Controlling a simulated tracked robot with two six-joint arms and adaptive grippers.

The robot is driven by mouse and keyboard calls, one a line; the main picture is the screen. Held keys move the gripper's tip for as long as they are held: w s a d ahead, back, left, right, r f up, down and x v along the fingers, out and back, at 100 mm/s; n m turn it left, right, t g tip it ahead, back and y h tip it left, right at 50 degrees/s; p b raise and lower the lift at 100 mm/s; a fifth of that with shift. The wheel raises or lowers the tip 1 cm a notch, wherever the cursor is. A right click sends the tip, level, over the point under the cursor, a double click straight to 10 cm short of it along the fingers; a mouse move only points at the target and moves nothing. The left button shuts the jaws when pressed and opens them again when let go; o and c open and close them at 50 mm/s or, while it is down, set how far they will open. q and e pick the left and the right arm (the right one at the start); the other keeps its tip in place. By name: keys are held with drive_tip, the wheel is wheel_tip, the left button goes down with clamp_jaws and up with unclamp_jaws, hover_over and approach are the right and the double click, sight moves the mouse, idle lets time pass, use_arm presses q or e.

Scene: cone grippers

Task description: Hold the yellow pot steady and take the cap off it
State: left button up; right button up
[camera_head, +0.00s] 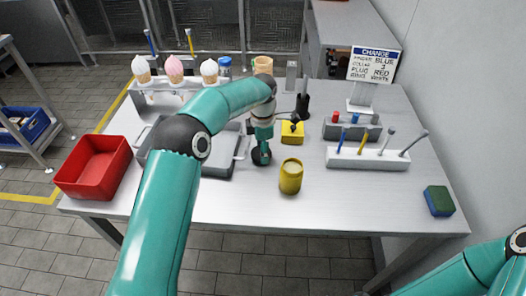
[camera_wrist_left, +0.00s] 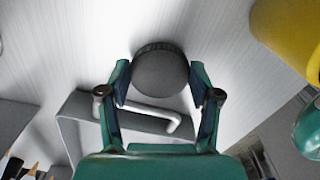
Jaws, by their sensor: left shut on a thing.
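The yellow pot (camera_head: 291,177) stands upright on the table and shows an open, pale top in the head view. Part of it also shows at the upper right of the left wrist view (camera_wrist_left: 290,35). The dark grey round cap (camera_head: 261,156) is off the pot, to its left. My left gripper (camera_head: 262,150) is shut on the cap, with a finger on each side of it in the left wrist view (camera_wrist_left: 160,72). I cannot tell whether the cap touches the table. My right arm enters at the lower right, but its gripper is out of view.
A grey tray (camera_head: 222,166) with handles lies left of the cap, and a red bin (camera_head: 93,167) stands farther left. A yellow block (camera_head: 292,138) is behind the pot. A white tool rack (camera_head: 367,158) and a blue-green sponge (camera_head: 439,201) are at right.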

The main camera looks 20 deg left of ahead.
use_arm(q)
drive_tip(key=shift+f, duration=0.65)
drive_tip(key=o, duration=1.3)
drive_tip(key=shift+f, duration=0.1)
wheel_tip(320, 180, up, 12)
drive_tip(key=shift+r, duration=0.1)
